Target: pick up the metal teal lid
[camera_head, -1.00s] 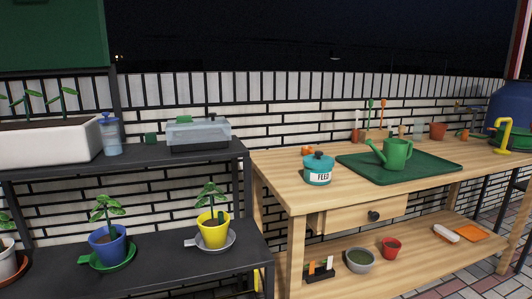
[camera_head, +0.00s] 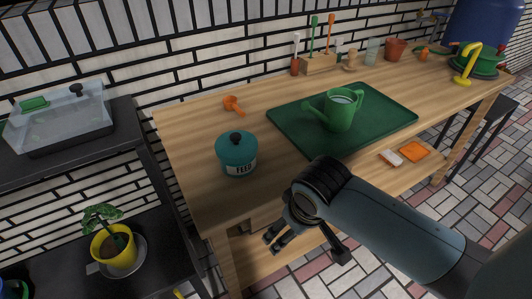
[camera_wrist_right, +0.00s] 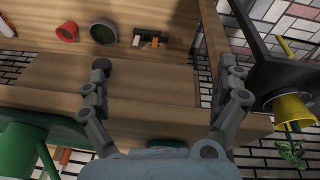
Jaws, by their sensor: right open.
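The teal metal lid (camera_head: 224,147), with a dark round knob, sits on the teal canister (camera_head: 228,166) marked FEED, near the table's front left. My right gripper (camera_head: 307,248) is in front of the table edge, to the right of and lower than the canister in the picture, apart from it. In the right wrist view its two fingers (camera_wrist_right: 162,82) are spread wide with nothing between them but the table's front and drawer behind. The lid cannot be clearly made out in that view. My left gripper does not show.
A green tray (camera_head: 290,128) with a green watering can (camera_head: 341,113) lies right of the canister. An orange item (camera_head: 233,104) is behind it. A dark shelf with a yellow pot (camera_head: 108,252) stands at left. Bare wood surrounds the canister.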

